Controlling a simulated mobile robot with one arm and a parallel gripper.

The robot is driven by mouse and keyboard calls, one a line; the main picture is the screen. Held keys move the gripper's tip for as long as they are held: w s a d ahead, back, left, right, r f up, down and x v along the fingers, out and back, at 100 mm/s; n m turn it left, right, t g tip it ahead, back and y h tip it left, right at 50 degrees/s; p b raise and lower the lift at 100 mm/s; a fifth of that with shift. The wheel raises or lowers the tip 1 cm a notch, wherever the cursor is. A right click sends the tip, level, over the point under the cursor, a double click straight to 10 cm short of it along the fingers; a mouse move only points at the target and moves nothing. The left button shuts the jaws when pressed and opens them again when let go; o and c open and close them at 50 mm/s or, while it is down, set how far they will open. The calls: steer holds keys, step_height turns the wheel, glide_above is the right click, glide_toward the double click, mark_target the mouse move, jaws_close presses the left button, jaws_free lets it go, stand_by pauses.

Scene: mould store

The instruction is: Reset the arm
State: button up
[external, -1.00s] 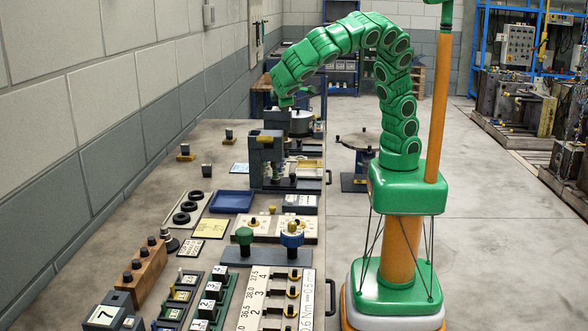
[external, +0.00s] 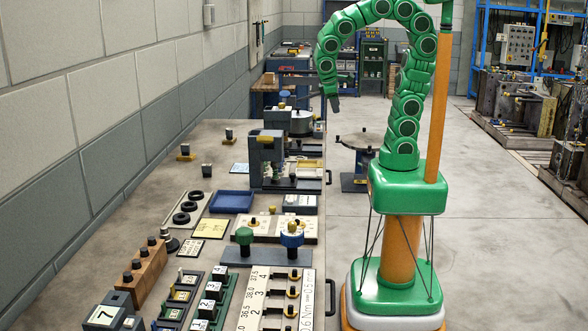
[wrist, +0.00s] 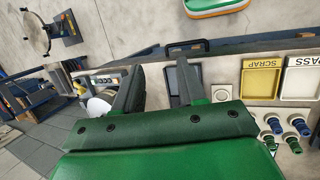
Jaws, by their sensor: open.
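My gripper (external: 334,103) hangs at the end of my green segmented arm (external: 408,108) in the external view. It is up in the air at the far right side of the bench and points down. In the wrist view, the two dark fingers of my gripper (wrist: 156,82) stand apart with nothing held between them. My arm arches up from its base and curls over to the left. The fingertips are small and dark in the external view.
The long bench (external: 160,235) on the left holds trays, knobs and blocks. A dark press-like fixture (external: 266,160) stands on it. A round-topped stand (external: 360,142) is behind my arm. Trays marked SCRAP (wrist: 261,80) and PASS show in the wrist view.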

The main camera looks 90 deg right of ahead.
steer(key=s+a+f+t+y, duration=0.1)
steer(key=s+a+y, duration=0.2)
steer(key=s+a, duration=0.3)
steer(key=shift+s+n+y, duration=0.4)
steer(key=shift+s, duration=1.45)
